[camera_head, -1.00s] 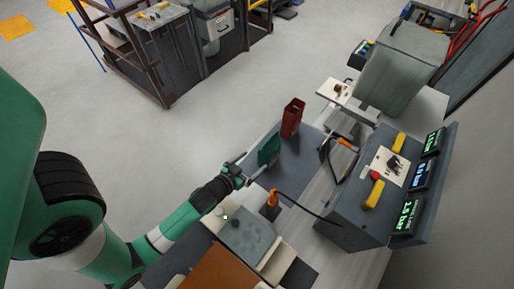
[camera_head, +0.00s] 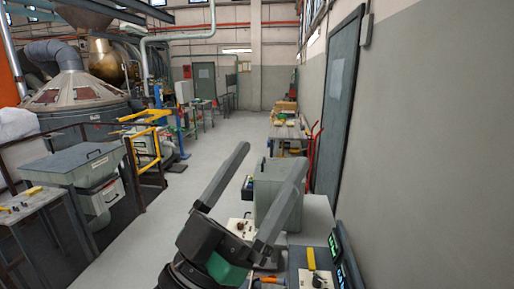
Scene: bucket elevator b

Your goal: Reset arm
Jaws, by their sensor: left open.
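My left gripper (camera_head: 271,155) is raised in the lower middle of the head view. Its two long grey fingers are spread wide, pointing up and away, with nothing between them. My left wrist, dark with a green part, shows below the fingers and hides part of the bench. My right gripper is not in view.
A control box with green displays (camera_head: 334,247) stands at the lower right. A grey bench (camera_head: 318,213) runs beside the right wall. Railings (camera_head: 147,140) and a hopper machine (camera_head: 75,90) stand at the left. The aisle floor (camera_head: 197,168) is clear.

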